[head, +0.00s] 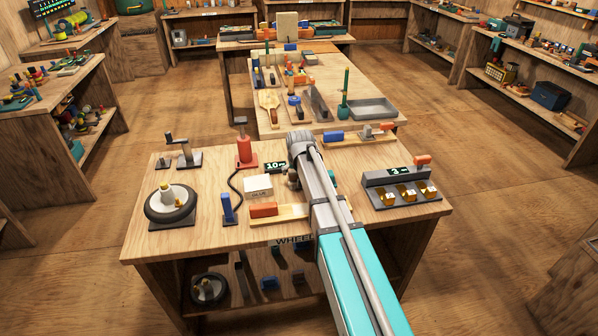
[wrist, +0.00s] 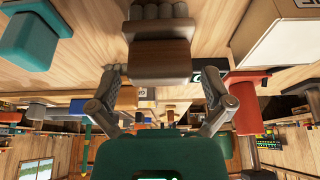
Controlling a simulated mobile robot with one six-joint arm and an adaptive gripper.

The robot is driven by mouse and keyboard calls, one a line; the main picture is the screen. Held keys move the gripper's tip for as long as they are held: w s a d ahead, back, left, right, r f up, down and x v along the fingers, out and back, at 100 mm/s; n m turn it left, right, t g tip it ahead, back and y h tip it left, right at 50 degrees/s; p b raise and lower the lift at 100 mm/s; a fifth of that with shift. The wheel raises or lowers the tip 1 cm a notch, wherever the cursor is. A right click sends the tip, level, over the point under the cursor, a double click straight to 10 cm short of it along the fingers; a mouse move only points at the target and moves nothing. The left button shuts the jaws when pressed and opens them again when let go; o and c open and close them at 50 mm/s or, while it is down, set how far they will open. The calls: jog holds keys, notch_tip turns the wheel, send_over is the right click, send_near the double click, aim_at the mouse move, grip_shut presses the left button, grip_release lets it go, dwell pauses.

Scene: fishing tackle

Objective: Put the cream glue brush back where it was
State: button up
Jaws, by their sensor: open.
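A tan, paddle-shaped item (head: 268,99) lies on the far bench in the head view. It may be the cream glue brush, but it is too small to be sure. My gripper (wrist: 165,88) is open in the wrist view, with its two fingers spread and nothing between them. A brown block with a grey, knobbed part (wrist: 160,52) stands just beyond the fingertips, apart from them. In the head view my arm hides most of my gripper over the near bench (head: 207,200).
On the near bench, a white box (head: 258,187), an orange block (head: 263,210) and a red pump-like tool (head: 244,150) stand left of my arm. A grey rack with yellow pieces (head: 400,188) stands right. A grey tray (head: 371,108) is on the far bench.

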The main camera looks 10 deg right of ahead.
jog(key=p+v, duration=1)
jog(key=v, duration=0.2)
jog(key=shift+p, duration=0.3)
jog(key=shift+w, duration=0.1)
dwell(0.6)
jog(key=s+d+f+g, duration=0.1)
jog(key=s+g, duration=0.3)
jog(key=s, duration=2)
jog(key=shift+s+f+g, duration=0.2)
jog(key=shift+f+g, duration=0.05)
jog(key=shift+g, duration=0.05)
